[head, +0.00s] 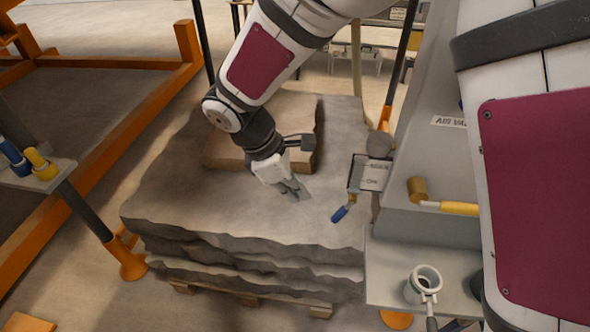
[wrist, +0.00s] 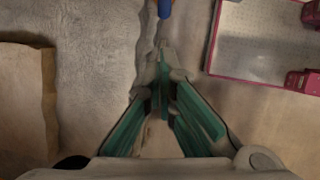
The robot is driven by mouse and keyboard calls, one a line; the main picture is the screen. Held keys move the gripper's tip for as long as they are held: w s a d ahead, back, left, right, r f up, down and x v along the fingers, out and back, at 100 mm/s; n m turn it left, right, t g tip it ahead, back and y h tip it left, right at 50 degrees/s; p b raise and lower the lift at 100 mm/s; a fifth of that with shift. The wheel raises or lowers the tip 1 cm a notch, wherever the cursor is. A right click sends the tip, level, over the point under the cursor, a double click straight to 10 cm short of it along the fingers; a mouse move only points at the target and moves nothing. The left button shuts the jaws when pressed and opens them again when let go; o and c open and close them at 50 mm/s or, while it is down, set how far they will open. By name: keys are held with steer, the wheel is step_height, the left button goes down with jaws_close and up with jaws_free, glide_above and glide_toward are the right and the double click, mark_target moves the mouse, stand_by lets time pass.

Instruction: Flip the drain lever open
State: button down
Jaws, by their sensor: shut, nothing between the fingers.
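A lever with a blue grip (head: 343,212) hangs tilted down and left from a small labelled box (head: 372,174) at the right edge of the stone slab. I cannot tell for sure that it is the drain lever; the box's lettering is too small to read surely. The blue grip also shows at the top edge of the wrist view (wrist: 165,8), ahead of my fingertips. My gripper (head: 296,190) is shut and empty above the slab, left of the blue grip and apart from it. Its fingers meet in the wrist view (wrist: 163,62).
The rough stone slab (head: 180,215) lies under my arm, with a raised tan block (head: 225,152) behind. A grey housing at right carries a yellow-handled lever (head: 455,208). A white ring-shaped fitting (head: 425,280) stands on a ledge below. Orange framing (head: 125,145) is at left.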

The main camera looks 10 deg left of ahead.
mark_target(343, 211)
steer(key=w+d+f+p, duration=0.1)
steer(key=d+f, duration=0.4)
steer(key=f, duration=0.1)
steer(key=shift+d+f, duration=0.15)
steer(key=shift+d, duration=0.2)
steer(key=shift+w, duration=0.1)
steer(key=shift+d+f+h+b, duration=0.4)
steer(key=shift+f+h+b, duration=0.2)
steer(key=shift+f+b, duration=0.15)
steer(key=shift+r, duration=0.2)
steer(key=shift+r+p, duration=0.45)
steer(key=shift+r, duration=0.25)
